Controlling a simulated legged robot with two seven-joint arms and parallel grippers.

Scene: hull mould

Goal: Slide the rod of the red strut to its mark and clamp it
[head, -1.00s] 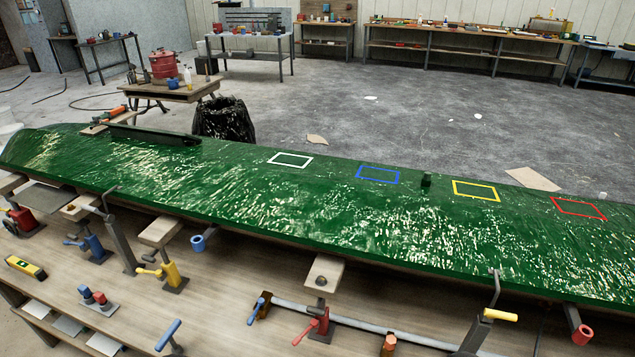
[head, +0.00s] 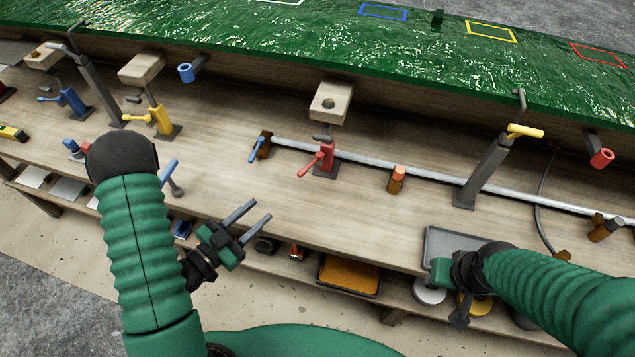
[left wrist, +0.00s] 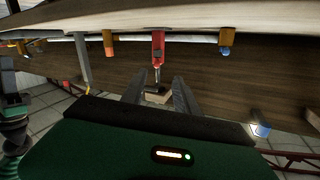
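The red strut (head: 326,158) stands on the bench below the hull. Its red handle points left, and its dark rod rises to a wooden pad (head: 331,101) under the hull's edge. I cannot make out the mark on the rod. My left gripper (head: 262,209) is open and empty, left of and nearer than the strut. In the left wrist view the scene looks upside down; the red strut (left wrist: 158,45) lies ahead, between and beyond the open left fingers (left wrist: 160,78). My right gripper (head: 458,290) is at the bench's front edge; its fingers are not clear.
A long pale pipe (head: 370,158) runs behind the strut. The blue strut (head: 72,100) and yellow strut (head: 160,120) stand to the left. A yellow-handled post (head: 483,175) stands to the right. A blue T-handle (head: 170,178) is near my left arm. A grey tray (head: 440,240) is beside my right gripper.

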